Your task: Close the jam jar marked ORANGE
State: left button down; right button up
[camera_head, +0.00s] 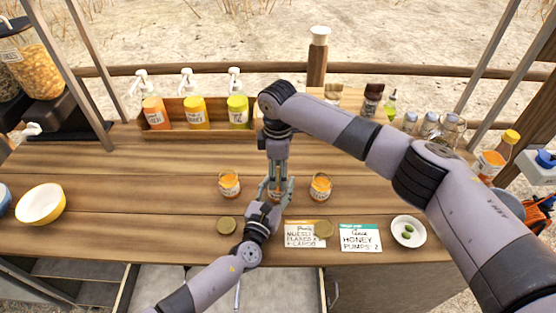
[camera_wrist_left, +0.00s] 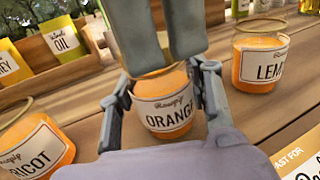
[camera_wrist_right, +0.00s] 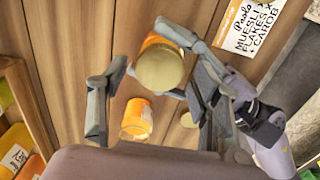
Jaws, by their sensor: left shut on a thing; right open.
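The jar marked ORANGE (camera_wrist_left: 167,112) stands on the counter between two other jars. My left gripper (camera_wrist_left: 165,95) is shut around its body from the front. A gold lid (camera_wrist_right: 160,68) covers the mouth of this jar in the right wrist view; whether it is fully tightened cannot be told. My right gripper (camera_head: 277,182) points down from above, open, with its fingers spread either side of the lid in the right wrist view. Its fingers hide much of the jar's top in the left wrist view.
The APRICOT jar (camera_head: 229,185) and a LEM-labelled jar (camera_head: 321,186) flank it. Gold lids lie in front, one (camera_head: 227,225) on bare wood, one (camera_head: 323,229) by the order cards (camera_head: 359,238). A bottle rack (camera_head: 170,133) stands behind; a saucer (camera_head: 408,231) is at right.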

jog(key=shift+f, duration=0.3)
jog(key=shift+c, duration=0.3)
jog(key=c, duration=1.1)
jog(key=m, duration=0.4)
jog(key=shift+m, duration=0.3)
jog(key=shift+c, duration=0.2)
jog(key=o, duration=1.4)
jog(key=shift+c, duration=0.2)
notch_tip(320, 180, up, 12)
